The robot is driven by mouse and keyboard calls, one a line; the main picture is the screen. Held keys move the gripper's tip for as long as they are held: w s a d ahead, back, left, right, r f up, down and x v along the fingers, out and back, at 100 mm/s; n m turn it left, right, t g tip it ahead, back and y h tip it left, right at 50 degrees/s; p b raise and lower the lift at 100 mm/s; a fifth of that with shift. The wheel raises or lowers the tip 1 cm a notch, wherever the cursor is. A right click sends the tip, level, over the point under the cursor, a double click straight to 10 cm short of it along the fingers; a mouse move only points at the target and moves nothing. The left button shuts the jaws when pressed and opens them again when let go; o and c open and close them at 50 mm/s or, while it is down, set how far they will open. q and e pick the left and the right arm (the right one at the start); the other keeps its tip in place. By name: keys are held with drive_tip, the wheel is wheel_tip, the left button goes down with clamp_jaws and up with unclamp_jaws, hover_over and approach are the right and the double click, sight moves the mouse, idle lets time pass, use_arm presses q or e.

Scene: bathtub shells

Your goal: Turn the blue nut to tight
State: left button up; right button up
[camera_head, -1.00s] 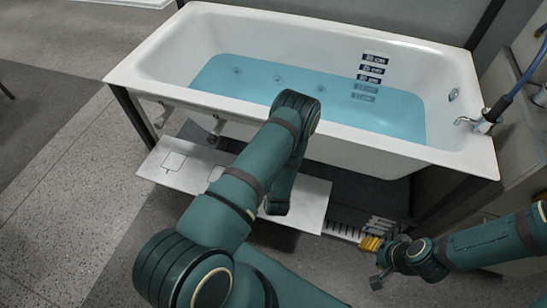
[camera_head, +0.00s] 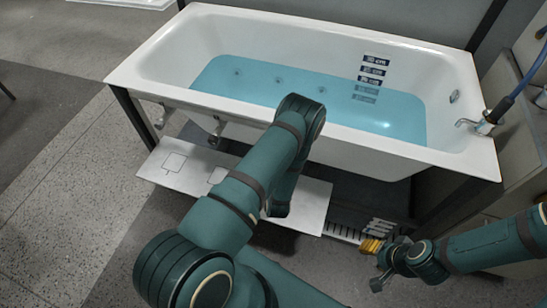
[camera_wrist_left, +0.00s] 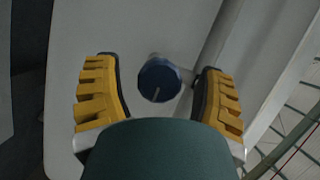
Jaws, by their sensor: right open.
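The blue nut (camera_wrist_left: 159,80) shows in the left wrist view as a round dark-blue cap with a light line on its face. It sits at the end of a pale fitting below a white surface. The yellow fingers of my left gripper (camera_wrist_left: 159,98) stand on both sides of the nut, open, with a gap on each side. In the head view the left arm hides the nut and the left gripper. My right gripper (camera_head: 374,246), with yellow fingers, is at the lower right in the head view, open and empty near the grate.
A white bathtub (camera_head: 330,135) with blue water stands on a dark frame. A white panel (camera_head: 300,211) lies below its front edge, beside a slotted grate (camera_head: 345,232). A blue hose (camera_head: 520,85) with a tap is at the tub's right end. Floor at left is clear.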

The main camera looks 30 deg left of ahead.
use_arm(q)
drive_tip(key=v, duration=1.2)
drive_tip(key=shift+r, duration=0.1)
drive_tip(key=d+f+n+g+h, duration=0.2)
drive_tip(key=d+n+g+h, duration=0.5)
drive_tip(key=n+h, duration=0.1)
drive_tip(key=s+d+r+n+g+h, duration=0.2)
drive_tip(key=s+d+r+g+h, duration=0.3)
drive_tip(key=s+d+r+h, duration=0.1)
drive_tip(key=shift+s+d+r, duration=0.15)
drive_tip(key=shift+d+r, duration=0.3)
drive_tip(key=shift+d, duration=0.3)
